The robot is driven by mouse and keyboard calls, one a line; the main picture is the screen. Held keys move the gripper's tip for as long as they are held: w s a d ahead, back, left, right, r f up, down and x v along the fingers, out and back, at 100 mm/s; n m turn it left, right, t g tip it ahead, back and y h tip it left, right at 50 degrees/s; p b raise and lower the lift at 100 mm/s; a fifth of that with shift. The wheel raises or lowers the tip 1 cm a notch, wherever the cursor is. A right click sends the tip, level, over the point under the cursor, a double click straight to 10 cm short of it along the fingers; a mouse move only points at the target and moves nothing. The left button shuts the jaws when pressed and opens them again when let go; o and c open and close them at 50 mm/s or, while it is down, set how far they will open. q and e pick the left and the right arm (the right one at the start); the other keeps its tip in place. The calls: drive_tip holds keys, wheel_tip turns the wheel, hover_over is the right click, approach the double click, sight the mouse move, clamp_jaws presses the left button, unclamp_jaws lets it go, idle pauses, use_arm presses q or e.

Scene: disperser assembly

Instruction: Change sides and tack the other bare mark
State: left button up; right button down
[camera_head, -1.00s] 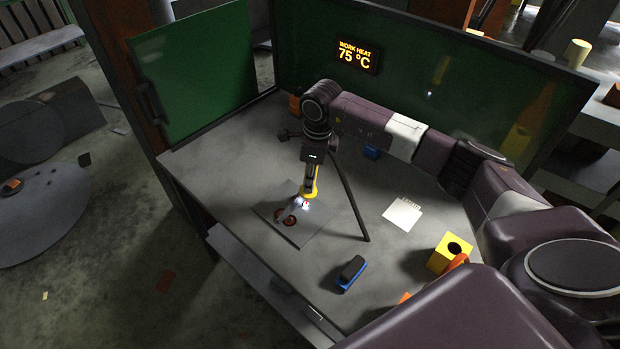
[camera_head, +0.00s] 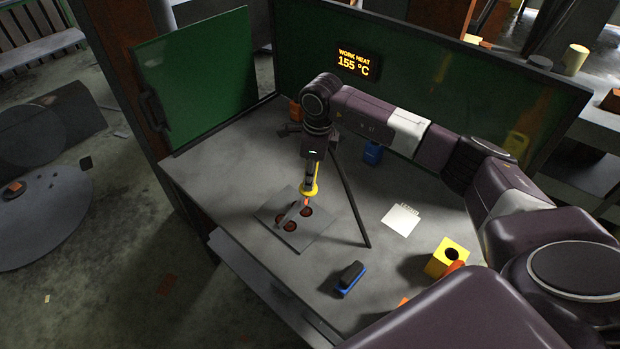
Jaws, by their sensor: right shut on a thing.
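A grey square plate (camera_head: 313,231) lies on the bench with a narrow grey piece (camera_head: 291,213) across its middle. Round reddish-brown marks show on both sides of this piece, one mark (camera_head: 290,226) in front and another (camera_head: 307,211) to the right. My right gripper (camera_head: 312,163) is above the plate, shut on a yellow torch (camera_head: 311,188) that points down. The torch tip glows faintly orange close to the narrow piece; I cannot tell whether it touches. No bright arc shows. My left gripper is not in view.
A display (camera_head: 357,62) on the green screen reads WORK HEAT 155 °C. A blue-and-black block (camera_head: 350,278), a white paper (camera_head: 401,219), a yellow box (camera_head: 446,257) and a blue item (camera_head: 373,152) stand or lie around. A dark rod (camera_head: 352,203) slants down beside my gripper.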

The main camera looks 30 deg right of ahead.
wheel_tip(320, 180, up, 5)
drive_tip(key=shift+r+p, duration=0.1)
drive_tip(key=shift+p, duration=1)
drive_tip(key=shift+a, duration=0.1)
